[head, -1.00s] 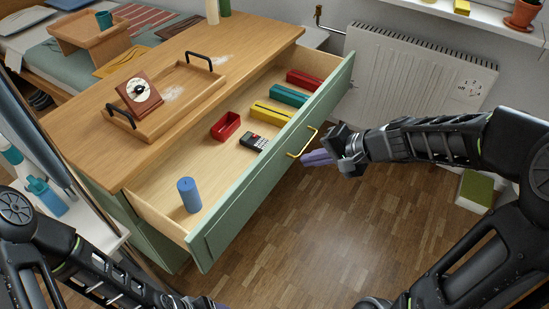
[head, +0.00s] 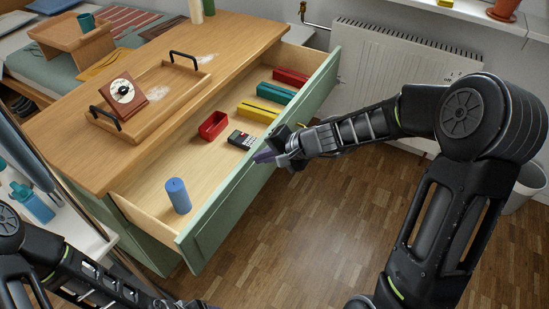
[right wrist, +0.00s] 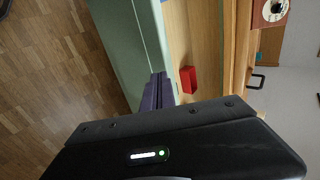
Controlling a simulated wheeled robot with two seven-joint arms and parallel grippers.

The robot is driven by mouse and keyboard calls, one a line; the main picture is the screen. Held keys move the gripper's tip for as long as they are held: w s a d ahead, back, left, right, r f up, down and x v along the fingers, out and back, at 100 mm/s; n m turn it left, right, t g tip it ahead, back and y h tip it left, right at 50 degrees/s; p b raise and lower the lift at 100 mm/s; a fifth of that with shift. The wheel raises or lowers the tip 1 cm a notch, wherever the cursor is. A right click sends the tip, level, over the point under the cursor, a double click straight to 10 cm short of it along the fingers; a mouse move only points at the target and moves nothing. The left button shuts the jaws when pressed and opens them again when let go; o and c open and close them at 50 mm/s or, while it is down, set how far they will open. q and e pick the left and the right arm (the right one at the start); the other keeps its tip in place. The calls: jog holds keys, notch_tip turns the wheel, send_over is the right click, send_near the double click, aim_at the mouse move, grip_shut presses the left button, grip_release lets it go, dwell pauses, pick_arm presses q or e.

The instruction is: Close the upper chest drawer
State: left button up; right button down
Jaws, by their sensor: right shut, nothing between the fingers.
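The upper chest drawer, with its green front (head: 222,209), is pulled well out of the wooden-topped chest (head: 75,150). Inside it are a blue candle-like cylinder (head: 178,196), a dark calculator-like item (head: 240,139), a small red box (head: 213,125) and red, teal and yellow long blocks (head: 257,110). My right gripper (head: 262,156) is shut and empty, its purple fingertips at the upper edge of the drawer front, near the middle. The drawer handle is hidden behind it. In the right wrist view the fingertips (right wrist: 157,90) lie along the front's edge; contact is unclear. My left gripper is out of frame.
A wooden tray (head: 155,123) with black handles and a dial device (head: 122,94) stands on the chest. A white radiator (head: 375,65) is behind the drawer's far end. The wooden floor (head: 290,235) before the drawer is clear.

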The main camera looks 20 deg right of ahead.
jog(key=shift+w+a, duration=0.2)
dwell(0.3)
